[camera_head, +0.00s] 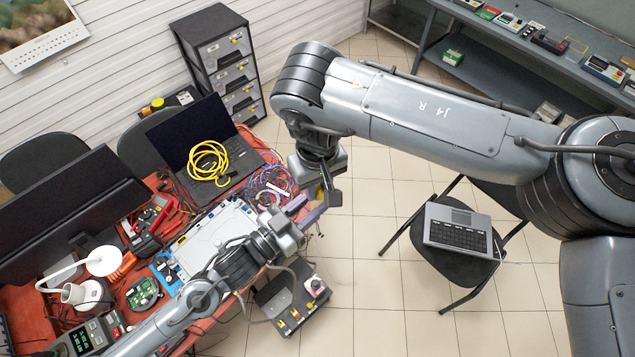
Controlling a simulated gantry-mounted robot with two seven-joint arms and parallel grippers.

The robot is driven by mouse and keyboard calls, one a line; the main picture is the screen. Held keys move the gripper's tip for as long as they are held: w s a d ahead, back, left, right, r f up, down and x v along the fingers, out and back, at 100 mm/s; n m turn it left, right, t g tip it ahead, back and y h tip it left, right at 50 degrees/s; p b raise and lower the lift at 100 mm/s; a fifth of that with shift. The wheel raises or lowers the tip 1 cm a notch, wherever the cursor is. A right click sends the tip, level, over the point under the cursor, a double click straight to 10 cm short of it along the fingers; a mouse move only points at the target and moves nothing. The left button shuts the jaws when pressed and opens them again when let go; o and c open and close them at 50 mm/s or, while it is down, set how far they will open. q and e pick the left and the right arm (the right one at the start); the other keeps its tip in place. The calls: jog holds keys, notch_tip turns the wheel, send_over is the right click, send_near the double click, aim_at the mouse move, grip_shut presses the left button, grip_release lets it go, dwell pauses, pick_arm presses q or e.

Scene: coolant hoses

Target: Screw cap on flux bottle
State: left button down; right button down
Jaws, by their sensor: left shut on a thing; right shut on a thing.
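My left gripper (306,209) comes in from the lower left and ends at the right edge of the red table. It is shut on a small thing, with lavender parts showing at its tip. My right gripper (328,192) points down just above and to the right of the left one. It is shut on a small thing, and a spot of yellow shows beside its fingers. The two grippers are very close together. The flux bottle and its cap cannot be made out clearly; they are too small or hidden by the grippers.
The red table (30,306) is crowded with a laptop (184,130) bearing a coiled yellow cable (208,161), a monitor (60,215), a white lamp (104,261) and tools. A grey control box (300,303) stands by its front edge. A chair (462,262) holds another laptop (460,229). Tiled floor between is clear.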

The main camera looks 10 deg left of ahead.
jog(key=m, duration=0.6)
jog(key=c, duration=0.9)
grip_release()
jog(key=shift+c, duration=0.2)
jog(key=shift+r, duration=0.1)
jog(key=shift+r, duration=2.15)
jog(key=shift+c, duration=0.4)
